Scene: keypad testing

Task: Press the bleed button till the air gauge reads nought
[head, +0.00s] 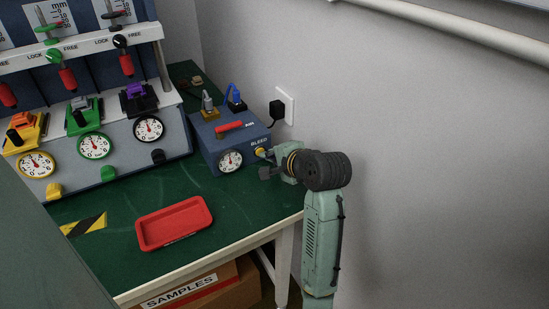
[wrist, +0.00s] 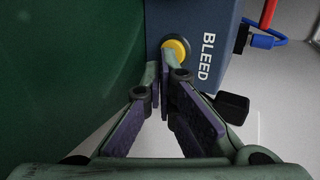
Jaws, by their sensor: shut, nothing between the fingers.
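The blue air box (head: 208,150) stands at the right end of the green table, marked AIR and BLEED. Its round white air gauge (head: 230,161) faces front; its needle is too small to read. The yellow bleed button (head: 261,152) is on the box beside the word BLEED. It also shows in the wrist view (wrist: 175,50), partly behind my fingertips. My gripper (wrist: 160,72) is shut and empty, with its tips at the button's lower edge in that view. I cannot tell whether they touch it. In the head view my gripper (head: 266,166) is just below the button.
A red tray (head: 174,224) lies on the green table (head: 110,222). A rack with several gauges and coloured clamps (head: 122,135) stands at the left. A red lever (head: 229,126) is on the air box. A black plug (head: 277,109) is in the wall close behind.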

